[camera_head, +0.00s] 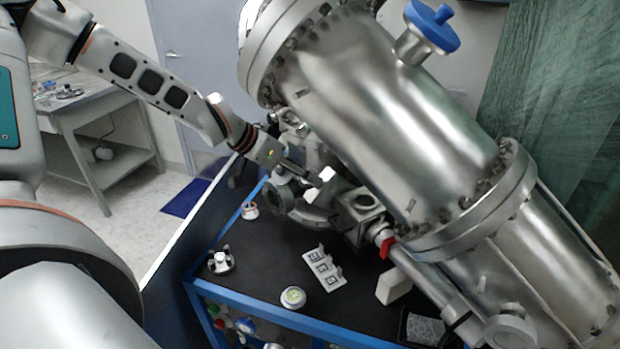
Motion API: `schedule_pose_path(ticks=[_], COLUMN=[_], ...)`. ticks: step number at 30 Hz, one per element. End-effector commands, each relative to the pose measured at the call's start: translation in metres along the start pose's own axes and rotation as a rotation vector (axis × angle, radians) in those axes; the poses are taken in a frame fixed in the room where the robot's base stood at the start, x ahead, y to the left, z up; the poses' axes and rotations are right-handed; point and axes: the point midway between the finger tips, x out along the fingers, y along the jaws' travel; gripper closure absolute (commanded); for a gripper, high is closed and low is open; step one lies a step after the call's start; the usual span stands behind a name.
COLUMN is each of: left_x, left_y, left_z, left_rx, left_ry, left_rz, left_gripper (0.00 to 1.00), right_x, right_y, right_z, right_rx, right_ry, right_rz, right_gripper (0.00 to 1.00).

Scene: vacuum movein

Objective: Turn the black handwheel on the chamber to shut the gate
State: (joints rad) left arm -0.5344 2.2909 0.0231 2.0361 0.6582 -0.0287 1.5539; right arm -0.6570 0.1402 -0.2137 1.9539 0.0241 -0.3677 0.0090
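The steel chamber (375,105) is a large tilted cylinder filling the upper right. A dark round wheel (277,200), which looks like the handwheel, sits at the left of the valve parts under the chamber. It is small and partly covered, so its turn cannot be read. My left gripper (317,185) reaches in from the upper left, just right of this wheel and close to the steel fittings. Its two light fingertips show apart, with nothing clearly held between them. Whether it touches the fittings cannot be told. My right gripper is not in view.
The black bench top (262,262) has a blue frame. On it stand a white block with square marks (323,267), a round gauge (293,297) and a small flanged part (220,262). A red lever (387,247) and a blue knob (432,26) stick out.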

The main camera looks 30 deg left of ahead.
Motion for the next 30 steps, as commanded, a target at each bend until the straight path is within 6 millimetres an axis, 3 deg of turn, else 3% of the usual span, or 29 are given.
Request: schedule_pose_path(ticks=[9,20,25,30], left_x=[0.029,0.032,0.032,0.032], left_y=[-0.001,0.0,0.0,0.0], left_z=[0.001,0.0,0.0,0.0], left_rx=[-0.001,0.0,0.0,0.001], left_ry=[0.0,0.001,0.001,0.001], left_rz=[0.0,0.0,0.0,0.0], left_gripper=[0.46,0.46,0.85,0.85], right_x=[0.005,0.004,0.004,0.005], right_y=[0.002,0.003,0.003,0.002], right_z=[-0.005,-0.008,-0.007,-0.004], right_rx=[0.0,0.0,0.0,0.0], right_ry=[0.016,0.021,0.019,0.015], right_rz=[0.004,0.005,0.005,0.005], right_gripper=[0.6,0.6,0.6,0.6])
